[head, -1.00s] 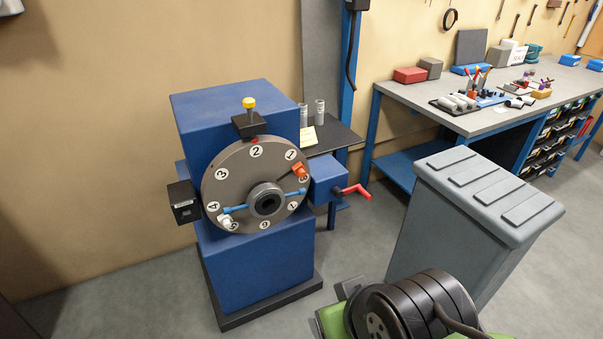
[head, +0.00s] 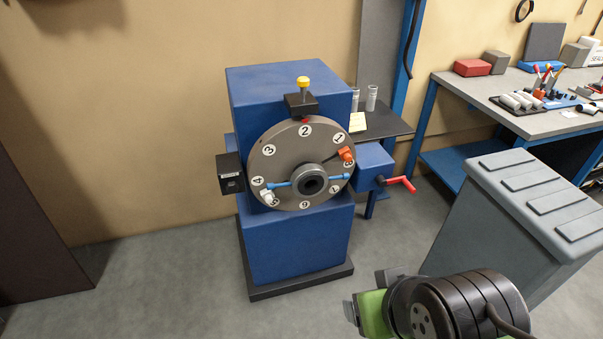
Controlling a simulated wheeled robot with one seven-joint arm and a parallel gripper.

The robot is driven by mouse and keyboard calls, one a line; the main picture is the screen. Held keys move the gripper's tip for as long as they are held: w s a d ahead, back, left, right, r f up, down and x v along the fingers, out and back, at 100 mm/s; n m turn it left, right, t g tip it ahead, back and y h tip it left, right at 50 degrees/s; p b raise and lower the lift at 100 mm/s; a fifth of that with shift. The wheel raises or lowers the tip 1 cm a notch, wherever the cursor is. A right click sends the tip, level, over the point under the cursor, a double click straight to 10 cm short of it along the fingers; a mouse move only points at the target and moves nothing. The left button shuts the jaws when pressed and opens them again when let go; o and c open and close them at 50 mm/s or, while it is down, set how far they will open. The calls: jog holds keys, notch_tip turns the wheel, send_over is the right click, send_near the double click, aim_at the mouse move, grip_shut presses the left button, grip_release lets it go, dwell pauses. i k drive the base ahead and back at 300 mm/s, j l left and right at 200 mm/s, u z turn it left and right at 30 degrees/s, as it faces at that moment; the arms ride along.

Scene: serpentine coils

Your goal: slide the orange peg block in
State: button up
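The orange peg block (head: 346,154) sits near the right rim of a grey numbered disc (head: 285,150), between the 1 and a partly covered number. A dark bar runs from it toward the hub (head: 312,185). I cannot tell how deep the block sits. A white peg block (head: 267,197) is at the lower left of the disc. Blue bars reach from the hub toward both sides. The disc is on the front of a blue machine (head: 290,88).
A red crank (head: 402,184) sticks out right of the machine. A grey bin (head: 510,215) and a workbench (head: 455,90) are at the right. The floor left of the machine (head: 160,270) is clear.

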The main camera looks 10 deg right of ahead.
aim_at(345, 153)
jog(key=i+j+u, duration=0.1)
jog(key=i+j, duration=0.15)
jog(key=i, duration=0.2)
jog(key=i+j, duration=0.2)
jog(key=i, duration=0.3)
jog(key=u, duration=0.05)
